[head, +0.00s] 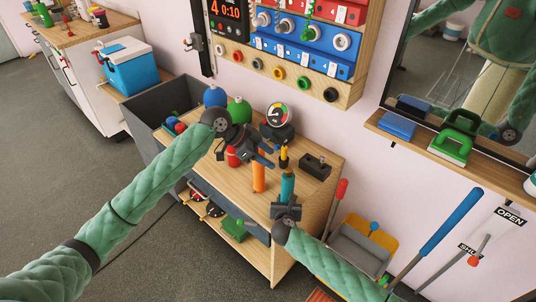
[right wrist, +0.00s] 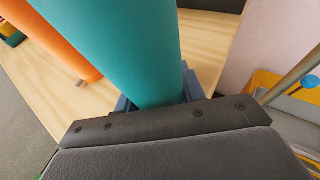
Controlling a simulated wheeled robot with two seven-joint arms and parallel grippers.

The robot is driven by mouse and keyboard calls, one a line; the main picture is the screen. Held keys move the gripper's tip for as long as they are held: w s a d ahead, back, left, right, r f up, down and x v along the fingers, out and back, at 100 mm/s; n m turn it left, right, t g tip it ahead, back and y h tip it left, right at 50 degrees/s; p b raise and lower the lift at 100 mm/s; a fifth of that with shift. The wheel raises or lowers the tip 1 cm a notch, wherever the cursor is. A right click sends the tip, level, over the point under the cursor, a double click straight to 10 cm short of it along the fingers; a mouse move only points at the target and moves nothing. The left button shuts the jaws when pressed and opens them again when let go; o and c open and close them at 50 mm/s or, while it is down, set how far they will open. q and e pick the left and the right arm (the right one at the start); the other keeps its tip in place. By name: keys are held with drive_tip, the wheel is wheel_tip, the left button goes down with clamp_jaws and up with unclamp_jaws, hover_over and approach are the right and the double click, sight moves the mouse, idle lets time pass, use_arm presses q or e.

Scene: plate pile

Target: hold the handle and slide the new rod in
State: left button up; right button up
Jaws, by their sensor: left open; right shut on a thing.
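A teal cylinder (head: 288,184) stands upright near the workbench's front right. My right gripper (head: 286,203) is shut around its lower part. The teal cylinder (right wrist: 125,45) fills the middle of the right wrist view, between the gripper's fingers. An orange cylinder (head: 259,178) stands upright just left of it, and also shows at the left of the right wrist view (right wrist: 55,40). My left gripper (head: 266,153) is open, above and beside the orange cylinder's top; I cannot tell whether they touch. Which cylinder is the handle or rod is not clear from the pictures.
A black block (head: 315,166) and a small yellow-and-black item (head: 284,158) stand behind the cylinders. A gauge (head: 278,115), a green ball (head: 239,111) and a blue ball (head: 214,96) are at the back. The wooden workbench top (head: 318,187) is bare at the right.

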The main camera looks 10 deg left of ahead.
drive_tip(key=o, duration=1.3)
drive_tip(key=shift+f, duration=0.2)
drive_tip(key=shift+r, duration=0.1)
